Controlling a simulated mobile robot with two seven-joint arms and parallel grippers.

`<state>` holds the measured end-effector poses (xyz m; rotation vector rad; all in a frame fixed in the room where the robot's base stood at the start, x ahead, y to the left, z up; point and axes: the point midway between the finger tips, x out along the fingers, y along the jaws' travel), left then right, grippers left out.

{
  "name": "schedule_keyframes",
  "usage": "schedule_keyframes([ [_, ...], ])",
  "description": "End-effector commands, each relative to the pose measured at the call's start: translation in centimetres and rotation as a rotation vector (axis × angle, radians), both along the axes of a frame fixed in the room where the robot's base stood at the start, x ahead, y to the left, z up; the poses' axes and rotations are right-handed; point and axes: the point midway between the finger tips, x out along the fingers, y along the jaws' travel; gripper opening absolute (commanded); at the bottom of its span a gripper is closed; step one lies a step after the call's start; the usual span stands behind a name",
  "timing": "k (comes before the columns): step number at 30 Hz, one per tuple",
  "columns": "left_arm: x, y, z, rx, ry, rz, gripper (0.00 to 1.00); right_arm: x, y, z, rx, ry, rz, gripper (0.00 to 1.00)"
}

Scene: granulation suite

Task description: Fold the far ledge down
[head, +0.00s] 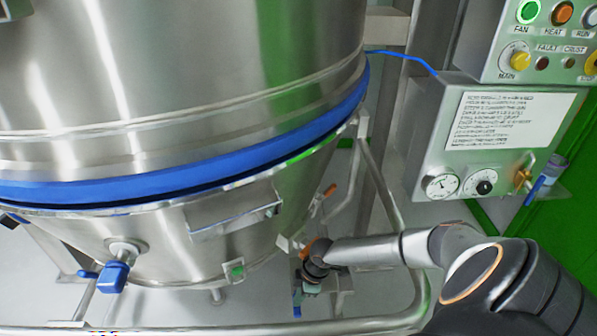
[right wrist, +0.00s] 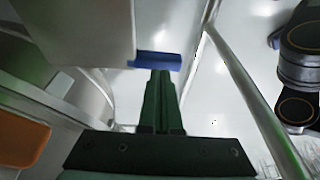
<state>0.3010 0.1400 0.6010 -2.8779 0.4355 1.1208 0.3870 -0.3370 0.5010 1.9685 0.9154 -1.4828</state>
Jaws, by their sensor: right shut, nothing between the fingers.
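A steel ledge-like plate (head: 235,213) sticks out from the front of the lower bowl. A smaller pale bracket (head: 290,243) sits farther right on the bowl, close to my right wrist. I cannot tell which is the far ledge. My right gripper (head: 308,287) is beside the bowl's right side, partly hidden by its wrist. In the right wrist view its dark green fingers (right wrist: 160,85) are shut and empty. A blue piece (right wrist: 155,60) lies just past the fingertips, beside a pale panel (right wrist: 80,35); I cannot tell whether they touch. My left gripper is not in view.
The steel bowl carries a blue seal ring (head: 200,183) and a blue-handled valve (head: 115,276). A tubular rail (head: 383,200) curves around its right side, near my right arm. A control box (head: 480,140) with gauges stands at right. An orange part (right wrist: 22,138) shows in the wrist view.

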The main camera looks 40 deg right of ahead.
Motion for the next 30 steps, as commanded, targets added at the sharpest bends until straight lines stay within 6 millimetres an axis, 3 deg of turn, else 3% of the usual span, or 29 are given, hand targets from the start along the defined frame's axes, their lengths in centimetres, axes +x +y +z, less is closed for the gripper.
schedule_keyframes([
  [30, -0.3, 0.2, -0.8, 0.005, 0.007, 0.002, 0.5, 0.3, 0.1, -2.2, -0.081, 0.069, 0.001, 0.0],
])
